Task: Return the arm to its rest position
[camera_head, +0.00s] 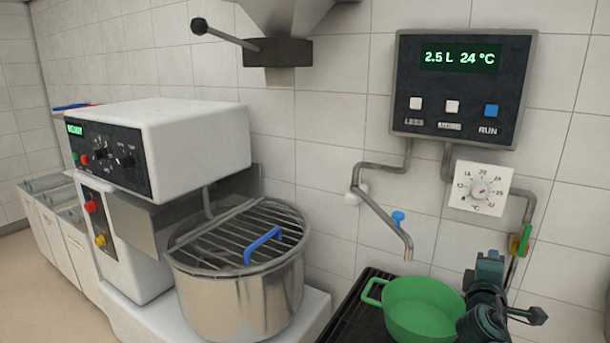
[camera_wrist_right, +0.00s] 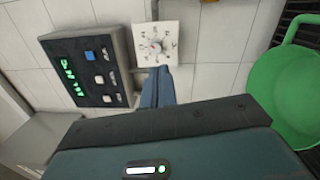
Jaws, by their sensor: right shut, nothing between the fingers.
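My right gripper (camera_head: 490,258) is at the lower right of the head view, in front of the wall and beside the green bowl. Its fingers are shut and hold nothing. In the right wrist view the closed fingers (camera_wrist_right: 158,88) reach toward the wall, with the temperature dial (camera_wrist_right: 155,45) beyond their tips. My left arm and gripper are not in view.
The green bowl (camera_head: 422,308) stands on a dark grate (camera_head: 345,318) below the tap (camera_head: 408,247). The control panel (camera_head: 462,88) reads 2.5 L 24 °C, above the dial (camera_head: 480,190). A mixer (camera_head: 190,150) with a steel bowl (camera_head: 240,298) stands left.

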